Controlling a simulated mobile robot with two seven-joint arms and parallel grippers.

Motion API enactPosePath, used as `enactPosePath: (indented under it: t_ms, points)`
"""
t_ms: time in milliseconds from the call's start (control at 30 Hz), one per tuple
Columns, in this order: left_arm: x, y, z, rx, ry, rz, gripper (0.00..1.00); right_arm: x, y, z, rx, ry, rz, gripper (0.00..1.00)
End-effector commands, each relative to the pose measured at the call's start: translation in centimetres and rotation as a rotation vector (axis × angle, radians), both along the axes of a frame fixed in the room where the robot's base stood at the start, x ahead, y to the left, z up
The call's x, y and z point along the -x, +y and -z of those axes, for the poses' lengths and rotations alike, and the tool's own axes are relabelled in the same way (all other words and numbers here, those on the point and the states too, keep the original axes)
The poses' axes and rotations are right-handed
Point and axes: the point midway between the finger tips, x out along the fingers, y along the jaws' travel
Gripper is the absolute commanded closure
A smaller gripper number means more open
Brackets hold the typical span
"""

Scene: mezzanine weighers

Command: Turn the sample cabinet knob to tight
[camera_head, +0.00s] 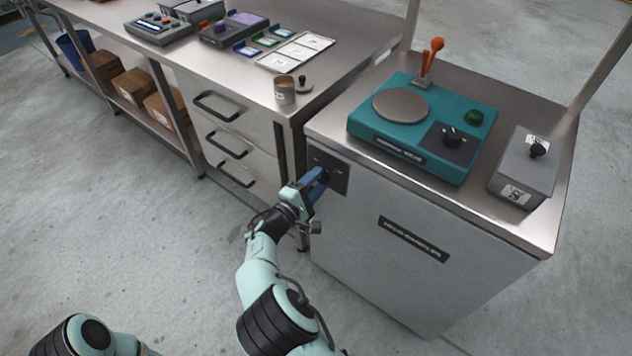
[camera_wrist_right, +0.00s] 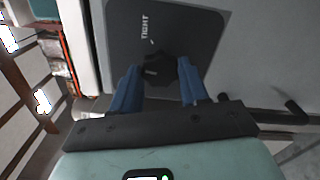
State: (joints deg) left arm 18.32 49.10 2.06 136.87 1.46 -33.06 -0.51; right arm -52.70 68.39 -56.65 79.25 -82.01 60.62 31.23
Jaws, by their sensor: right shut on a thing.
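The sample cabinet (camera_head: 400,262) is a grey metal cabinet with a dark label on its front. Its knob (camera_wrist_right: 157,71) is black and lobed, on a dark plate (camera_wrist_right: 170,28) marked TIGHT at the upper left corner of the front. My right gripper (camera_head: 324,176) reaches the plate from the left. In the right wrist view its two blue fingers (camera_wrist_right: 158,88) stand on either side of the knob, shut on it. The knob's pointer is hard to make out. My left gripper is out of view; only part of my left arm shows at the bottom left.
On the cabinet top stand a teal scale (camera_head: 423,159) with a round pan and a grey box (camera_head: 522,175) with a black knob. A drawer unit (camera_head: 232,142) stands close to the left, with a tin (camera_head: 284,92) on its top. The floor in front is clear.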

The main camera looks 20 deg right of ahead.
Motion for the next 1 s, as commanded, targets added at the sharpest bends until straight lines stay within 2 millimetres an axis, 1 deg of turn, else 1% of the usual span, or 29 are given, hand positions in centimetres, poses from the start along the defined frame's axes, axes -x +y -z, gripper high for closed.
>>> enactPosePath:
  t_ms: [367,733,1000]
  points:
    - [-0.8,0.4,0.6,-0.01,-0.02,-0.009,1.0,0.0,0.1,0.2,-0.221,-0.281,-0.003,0.86]
    - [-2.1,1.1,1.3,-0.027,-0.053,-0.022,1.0,0.0,0.1,0.2,-0.423,-0.539,-0.002,0.86]
    - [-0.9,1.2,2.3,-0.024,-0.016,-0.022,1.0,-0.1,0.1,0.1,-0.522,-0.667,-0.004,0.86]
